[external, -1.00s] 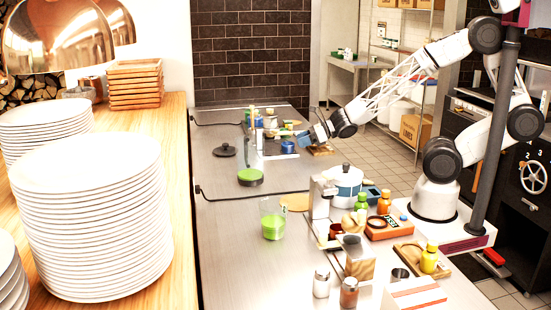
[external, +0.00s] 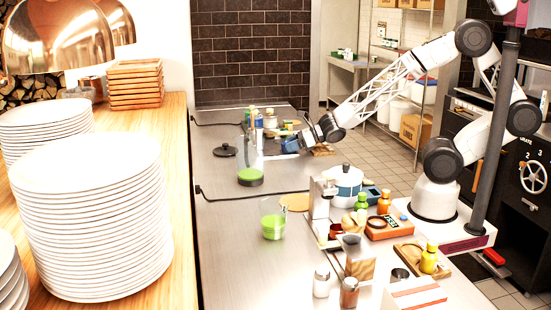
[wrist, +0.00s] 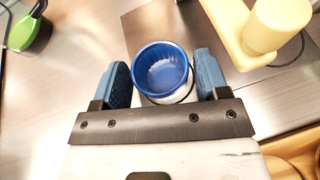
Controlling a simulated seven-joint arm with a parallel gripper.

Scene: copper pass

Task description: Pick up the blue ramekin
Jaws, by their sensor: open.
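The blue ramekin (wrist: 161,68) shows in the wrist view as a round cup with a blue rim and inside and a pale lower outside. It stands between the two blue fingers of my gripper (wrist: 162,62). The fingers are open, one on each side, with a narrow gap visible at the left; contact at the right is hard to judge. In the external view my gripper (external: 293,145) is low at the far part of the steel counter, and it hides most or all of the ramekin there.
A pale yellow object (wrist: 268,30) stands close at the right of the ramekin in the wrist view. A green-topped round item (external: 250,177) and a dark lid (external: 225,151) lie to the left. Bottles (external: 270,121) stand just behind.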

